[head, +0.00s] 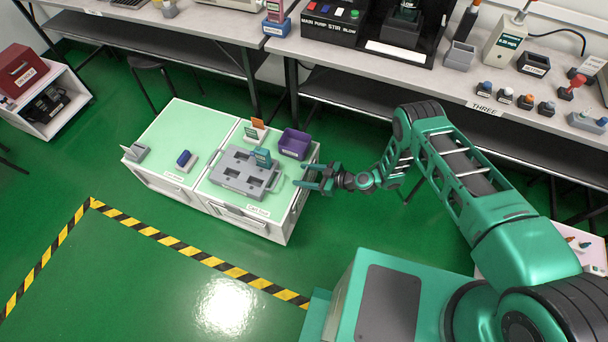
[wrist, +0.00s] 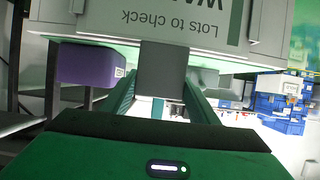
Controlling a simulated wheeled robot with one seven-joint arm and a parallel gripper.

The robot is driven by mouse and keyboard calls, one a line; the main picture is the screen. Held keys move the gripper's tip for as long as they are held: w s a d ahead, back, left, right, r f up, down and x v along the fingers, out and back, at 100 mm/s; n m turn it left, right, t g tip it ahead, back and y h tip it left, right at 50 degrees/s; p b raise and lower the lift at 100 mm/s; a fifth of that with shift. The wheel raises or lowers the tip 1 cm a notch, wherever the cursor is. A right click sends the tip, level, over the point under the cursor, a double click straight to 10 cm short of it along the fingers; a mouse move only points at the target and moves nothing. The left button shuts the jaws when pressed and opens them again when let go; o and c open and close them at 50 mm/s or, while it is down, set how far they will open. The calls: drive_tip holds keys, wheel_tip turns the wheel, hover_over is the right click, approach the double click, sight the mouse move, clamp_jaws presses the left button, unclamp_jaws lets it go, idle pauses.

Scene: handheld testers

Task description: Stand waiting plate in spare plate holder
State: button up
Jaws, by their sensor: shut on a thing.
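The waiting plate (wrist: 190,20) fills the top of the wrist view, a pale panel with a green band and the upside-down words "Lots to check". My gripper (head: 302,180) is shut on its grey tab (wrist: 163,68), which shows between the fingers (wrist: 160,98) in the wrist view. In the head view my gripper is at the right edge of the pale-green cabinet top; the held plate is hard to make out there. A grey holder block with several recesses (head: 228,178) is left of my gripper, with a teal card (head: 262,158) standing at it. I cannot tell which holder is the spare.
A purple bin (head: 293,143) stands behind my gripper. A blue piece (head: 184,158) and a small grey holder (head: 137,152) are farther left. The pale-green top (head: 180,128) has bare room there.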

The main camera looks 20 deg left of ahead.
drive_tip(key=shift+f, duration=0.45)
drive_tip(key=o, duration=1.6)
drive_tip(key=shift+r, duration=0.1)
drive_tip(key=shift+r, duration=0.2)
drive_tip(key=v, duration=1.2)
drive_tip(key=shift+r, duration=0.35)
